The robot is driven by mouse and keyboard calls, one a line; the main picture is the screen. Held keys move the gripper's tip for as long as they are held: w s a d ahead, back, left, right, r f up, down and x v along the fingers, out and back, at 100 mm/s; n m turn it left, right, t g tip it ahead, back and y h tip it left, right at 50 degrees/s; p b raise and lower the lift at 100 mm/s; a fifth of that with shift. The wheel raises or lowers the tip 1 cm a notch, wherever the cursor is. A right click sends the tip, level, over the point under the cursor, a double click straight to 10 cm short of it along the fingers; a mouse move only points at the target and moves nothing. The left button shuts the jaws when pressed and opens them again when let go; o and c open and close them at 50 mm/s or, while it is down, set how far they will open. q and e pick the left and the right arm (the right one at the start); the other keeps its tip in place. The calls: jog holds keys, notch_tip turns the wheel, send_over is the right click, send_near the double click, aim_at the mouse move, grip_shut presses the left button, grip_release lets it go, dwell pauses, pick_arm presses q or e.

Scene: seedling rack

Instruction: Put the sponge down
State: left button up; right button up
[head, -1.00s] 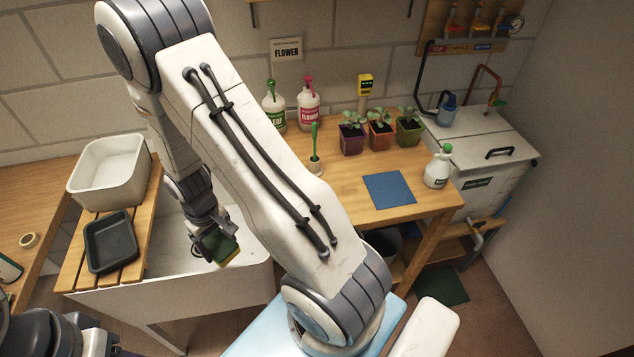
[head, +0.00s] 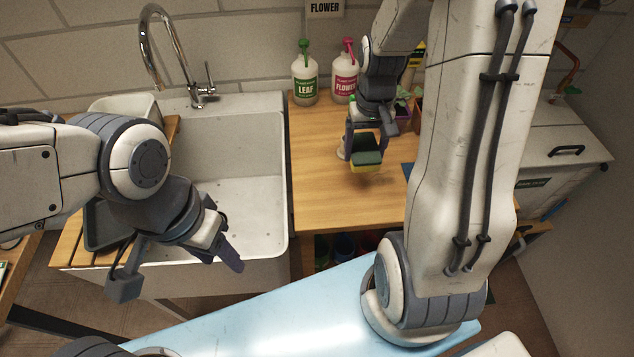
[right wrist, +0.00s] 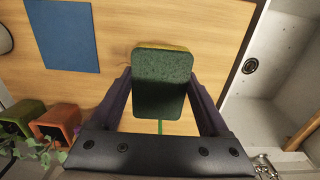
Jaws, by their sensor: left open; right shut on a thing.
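The sponge (head: 366,152), dark green on one face and yellow on the other, is held in my right gripper (head: 367,140) over the wooden table in the head view. In the right wrist view the sponge (right wrist: 162,85) sits between the two fingers of my right gripper (right wrist: 165,95), with the table behind it. I cannot tell its exact height above the wood. My left gripper (head: 180,262) is open and empty in front of the sink, at the left in the head view.
The wooden table (head: 320,190) has bare wood left of the sponge. A blue mat (right wrist: 64,36) lies on it. Two bottles, LEAF (head: 305,80) and FLOWER (head: 345,78), stand at the back. Potted seedlings (right wrist: 58,122) stand nearby. The white sink (head: 240,200) adjoins on the left.

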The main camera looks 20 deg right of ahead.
jog(key=p, duration=0.2)
send_over(316, 180)
notch_tip(316, 180, down, 6)
jog(key=shift+s+f, duration=0.1)
jog(key=shift+s, duration=0.05)
jog(key=shift+f, duration=0.2)
notch_tip(316, 180, down, 3)
jog(key=shift+f+p, duration=0.2)
jog(key=shift+p, duration=0.3)
jog(key=shift+f, duration=0.25)
jog(key=shift+f, duration=0.15)
jog(key=o, duration=1.3)
